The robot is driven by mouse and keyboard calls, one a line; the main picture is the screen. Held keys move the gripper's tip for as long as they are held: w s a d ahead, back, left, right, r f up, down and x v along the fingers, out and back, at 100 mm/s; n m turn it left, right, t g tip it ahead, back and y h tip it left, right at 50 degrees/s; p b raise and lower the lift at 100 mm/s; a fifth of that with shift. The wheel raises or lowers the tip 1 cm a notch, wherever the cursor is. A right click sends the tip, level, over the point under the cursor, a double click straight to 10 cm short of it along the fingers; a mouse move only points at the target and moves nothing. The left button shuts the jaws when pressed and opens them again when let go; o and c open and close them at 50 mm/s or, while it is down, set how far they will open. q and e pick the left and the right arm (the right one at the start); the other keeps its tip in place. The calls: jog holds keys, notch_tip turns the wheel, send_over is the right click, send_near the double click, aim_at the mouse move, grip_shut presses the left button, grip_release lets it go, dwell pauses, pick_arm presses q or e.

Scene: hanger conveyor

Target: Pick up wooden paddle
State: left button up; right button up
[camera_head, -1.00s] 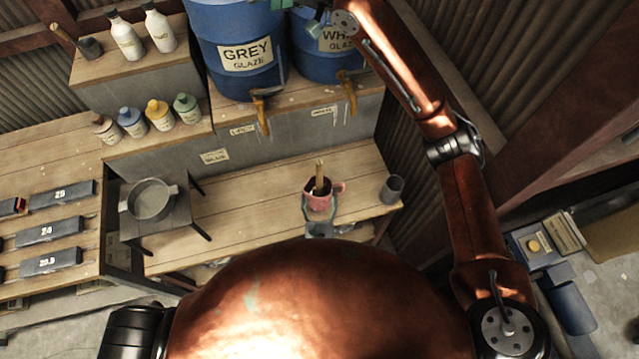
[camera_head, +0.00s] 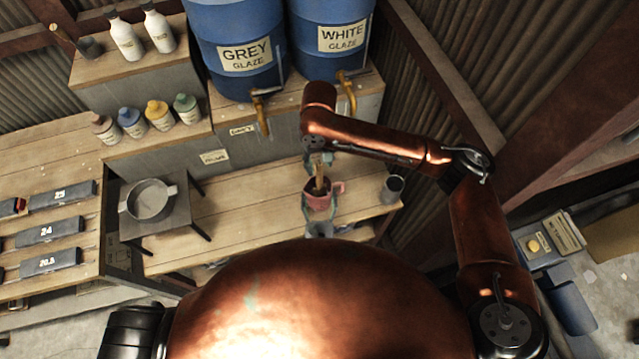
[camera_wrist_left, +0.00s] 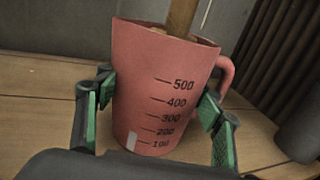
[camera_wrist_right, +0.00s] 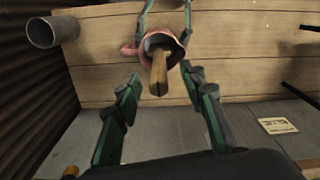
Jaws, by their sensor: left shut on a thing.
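The wooden paddle (camera_head: 319,170) stands in the pink measuring jug (camera_head: 318,201), its handle sticking up out of the rim. The handle also shows in the left wrist view (camera_wrist_left: 181,17), and its end faces the camera in the right wrist view (camera_wrist_right: 159,75). My left gripper (camera_wrist_left: 155,95) is shut on the jug, one finger on each side. My right gripper (camera_wrist_right: 160,82) is open above the jug, its fingers spread on either side of the handle with gaps, not touching it. The paddle's lower part is hidden inside the jug.
A grey cup (camera_head: 392,189) stands on the bench right of the jug. A sieve (camera_head: 151,199) sits on a small stand (camera_head: 180,222) at left. Blue grey-glaze (camera_head: 235,30) and white-glaze (camera_head: 331,20) barrels with taps stand on the shelf behind. Bench between stand and jug is clear.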

aim_at(320, 174)
jog(key=shift+w+f, duration=0.2)
jog(key=shift+f, duration=1.75)
jog(key=shift+w+f, duration=0.2)
jog(key=shift+f, duration=1.75)
jog(key=shift+c, duration=0.5)
grip_shut()
